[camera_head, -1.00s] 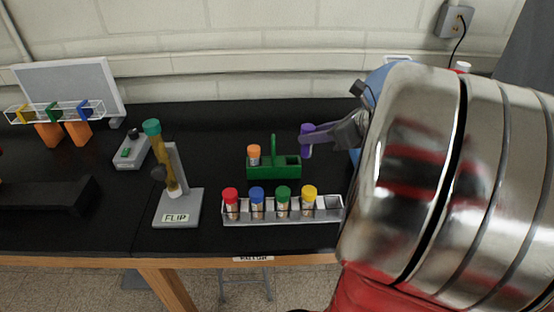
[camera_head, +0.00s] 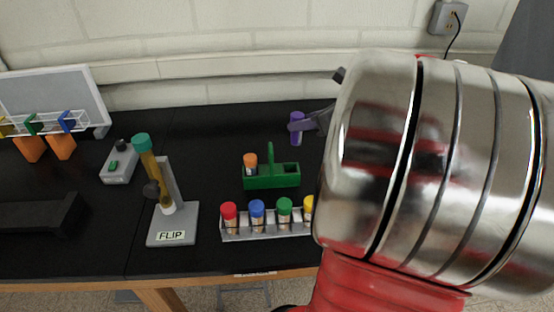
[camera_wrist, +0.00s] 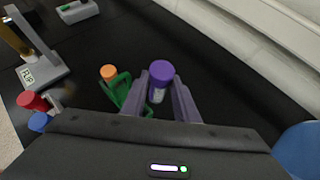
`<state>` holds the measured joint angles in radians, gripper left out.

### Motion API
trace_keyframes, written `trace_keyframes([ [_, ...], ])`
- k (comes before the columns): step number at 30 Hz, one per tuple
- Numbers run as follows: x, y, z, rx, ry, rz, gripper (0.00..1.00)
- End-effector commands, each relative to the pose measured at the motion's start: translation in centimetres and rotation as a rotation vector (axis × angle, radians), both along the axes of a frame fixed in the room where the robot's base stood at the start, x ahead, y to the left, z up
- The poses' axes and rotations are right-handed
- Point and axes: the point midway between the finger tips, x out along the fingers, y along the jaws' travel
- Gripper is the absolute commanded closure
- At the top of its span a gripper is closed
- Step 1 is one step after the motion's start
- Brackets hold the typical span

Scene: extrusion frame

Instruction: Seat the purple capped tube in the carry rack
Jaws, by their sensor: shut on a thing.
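The purple capped tube (camera_head: 296,128) is upright, behind and to the right of the green carry rack in the head view. My gripper (camera_head: 297,126) is shut on it, and the wrist view shows the purple cap (camera_wrist: 161,71) between the two fingers (camera_wrist: 163,92). The green carry rack (camera_head: 272,181) stands on the black bench with a handle in its middle. An orange capped tube (camera_head: 250,163) sits in its left side; the right side shows no tube. In the wrist view, part of the rack (camera_wrist: 119,88) is hidden behind my finger.
A long rack (camera_head: 265,237) with red, blue, green and yellow capped tubes stands in front of the carry rack; my arm hides its right end. A blue object (camera_wrist: 299,146) shows at the wrist view's right.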

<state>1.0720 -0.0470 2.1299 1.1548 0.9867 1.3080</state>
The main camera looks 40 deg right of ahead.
Motion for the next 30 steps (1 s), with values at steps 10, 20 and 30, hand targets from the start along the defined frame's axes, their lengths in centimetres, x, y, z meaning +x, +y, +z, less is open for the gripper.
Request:
trace_keyframes([
  [10,6.9,-1.8,-0.3,0.0,0.001,-0.244,0.94],
  [20,12.5,3.6,-2.5,0.002,0.002,-0.305,0.94],
  [30,15.7,11.6,-5.6,0.002,0.003,-0.273,0.94],
])
